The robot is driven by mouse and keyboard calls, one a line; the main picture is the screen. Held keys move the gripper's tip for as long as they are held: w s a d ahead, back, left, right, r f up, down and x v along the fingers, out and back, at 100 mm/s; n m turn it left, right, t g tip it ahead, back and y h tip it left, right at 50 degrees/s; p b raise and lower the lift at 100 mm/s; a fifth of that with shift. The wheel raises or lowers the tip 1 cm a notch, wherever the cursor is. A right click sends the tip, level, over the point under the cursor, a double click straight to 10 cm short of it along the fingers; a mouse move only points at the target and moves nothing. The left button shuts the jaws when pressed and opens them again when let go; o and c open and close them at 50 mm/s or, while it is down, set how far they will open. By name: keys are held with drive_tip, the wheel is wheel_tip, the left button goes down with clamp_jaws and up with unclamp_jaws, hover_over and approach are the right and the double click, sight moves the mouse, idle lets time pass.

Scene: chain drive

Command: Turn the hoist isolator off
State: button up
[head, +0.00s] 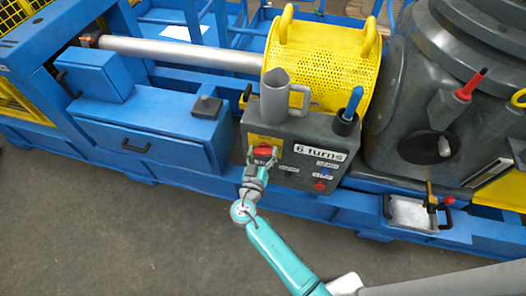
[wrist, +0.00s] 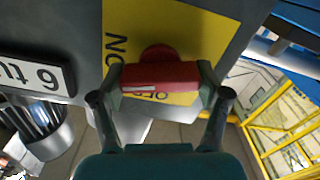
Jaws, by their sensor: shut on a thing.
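The hoist isolator is a red bar handle (head: 262,152) on a yellow plate (head: 268,142), on the front of a grey control box (head: 305,135). In the wrist view the red handle (wrist: 160,76) lies across the picture, with a white line along its left part. The yellow plate (wrist: 125,20) shows an ON label at its left and an OFF label partly hidden below the handle. My gripper (wrist: 160,82) has one finger at each end of the handle and is shut on it. In the head view my gripper (head: 261,160) reaches the handle from below.
A "6 turns" label (head: 321,153), a blue button (head: 325,169) and a red button (head: 320,185) are right of the handle. A grey mug (head: 275,97) and a cup with a blue-handled tool (head: 346,122) stand on the box. Open floor (head: 130,230) lies in front.

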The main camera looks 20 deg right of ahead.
drive_tip(key=n, duration=0.7)
drive_tip(key=shift+w+a, duration=0.1)
drive_tip(key=n, duration=0.4)
drive_tip(key=shift+f, duration=0.1)
drive_tip(key=shift+f+n, duration=0.1)
drive_tip(key=shift+n, duration=1.6)
drive_tip(key=o, duration=1.2)
drive_tip(key=shift+c, duration=0.2)
drive_tip(key=v, duration=1.2)
drive_tip(key=shift+f, duration=0.1)
